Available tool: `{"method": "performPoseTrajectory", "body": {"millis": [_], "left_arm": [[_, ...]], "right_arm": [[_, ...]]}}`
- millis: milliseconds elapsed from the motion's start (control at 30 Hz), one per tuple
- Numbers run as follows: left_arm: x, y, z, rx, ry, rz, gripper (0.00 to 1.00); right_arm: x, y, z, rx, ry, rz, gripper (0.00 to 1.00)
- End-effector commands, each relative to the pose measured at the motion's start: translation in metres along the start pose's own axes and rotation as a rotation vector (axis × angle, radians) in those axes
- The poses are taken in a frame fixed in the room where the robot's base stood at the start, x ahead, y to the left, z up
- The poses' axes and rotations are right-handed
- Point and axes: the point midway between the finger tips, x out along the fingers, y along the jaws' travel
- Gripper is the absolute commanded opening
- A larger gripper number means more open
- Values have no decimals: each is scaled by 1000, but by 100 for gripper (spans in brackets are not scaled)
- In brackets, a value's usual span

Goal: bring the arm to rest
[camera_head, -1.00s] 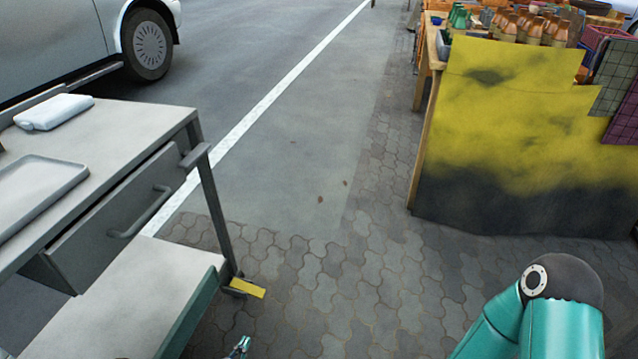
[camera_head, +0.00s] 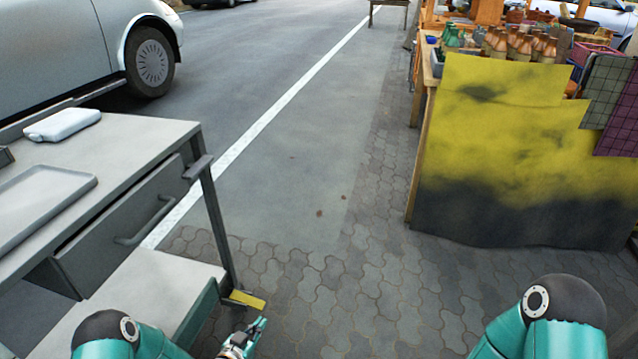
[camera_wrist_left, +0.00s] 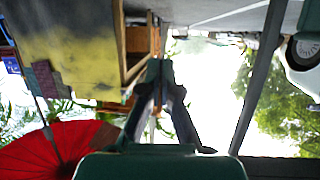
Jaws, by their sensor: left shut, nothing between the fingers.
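My left arm comes in at the bottom left of the head view, and its gripper (camera_head: 254,335) is over the paving, right of the grey cart's lower shelf. The gripper looks shut and holds nothing. In the left wrist view the fingers of this gripper (camera_wrist_left: 163,72) come together at their tips, with no object between them. My right arm shows only as a teal and dark joint at the bottom right of the head view; its gripper is out of the picture.
A grey cart (camera_head: 150,135) with a drawer, a tray (camera_head: 45,205) and a white packet (camera_head: 62,124) stands at left. A stall with a yellow and black cloth (camera_head: 520,150) and several bottles (camera_head: 520,45) stands at right. Paving between them is clear. A car (camera_head: 80,50) is behind the cart.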

Motion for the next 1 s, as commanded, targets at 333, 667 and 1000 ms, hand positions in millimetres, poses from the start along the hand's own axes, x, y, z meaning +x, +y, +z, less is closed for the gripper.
{"method": "performPoseTrajectory", "body": {"millis": [333, 667, 1000], "left_arm": [[-147, 101, 46, -420, -716, 27, 0], [-248, 148, 74, -710, -1116, -44, 0], [-274, 146, -6, -703, -1110, -40, 0]], "right_arm": [[0, 0, 0, 0, 0, 0, 40], [-16, -6, 0, 0, -1, 0, 40], [-96, -35, 1, 0, 0, 0, 40]]}}
